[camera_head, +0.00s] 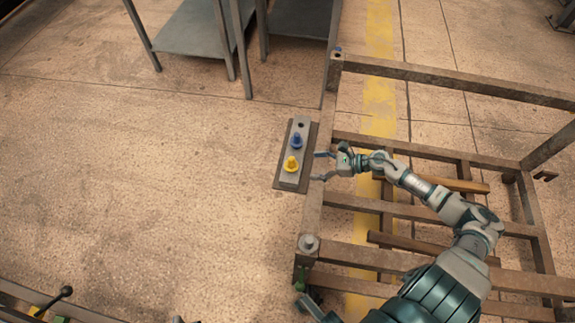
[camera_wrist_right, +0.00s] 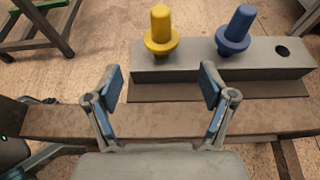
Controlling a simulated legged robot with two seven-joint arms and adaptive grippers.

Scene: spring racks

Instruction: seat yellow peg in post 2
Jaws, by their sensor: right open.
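The yellow peg (camera_head: 291,164) stands upright at the near end of a grey block (camera_head: 289,180). In the right wrist view, the yellow peg (camera_wrist_right: 160,32) has a wide collar and stands left of the blue peg (camera_wrist_right: 236,30). My right gripper (camera_head: 320,166) is open and empty, just right of the block, with its fingers pointing towards the yellow peg and apart from it. In the right wrist view, its spread fingers (camera_wrist_right: 162,86) are in front of the block. I cannot tell which post is post 2.
An empty hole (camera_head: 301,123) is at the block's far end. A brown metal rack (camera_head: 440,75) lies beneath my right arm, with a round-topped corner (camera_head: 309,242) at its near left. Grey shelving (camera_head: 195,35) stands behind. The floor (camera_head: 150,170) left of the block is clear.

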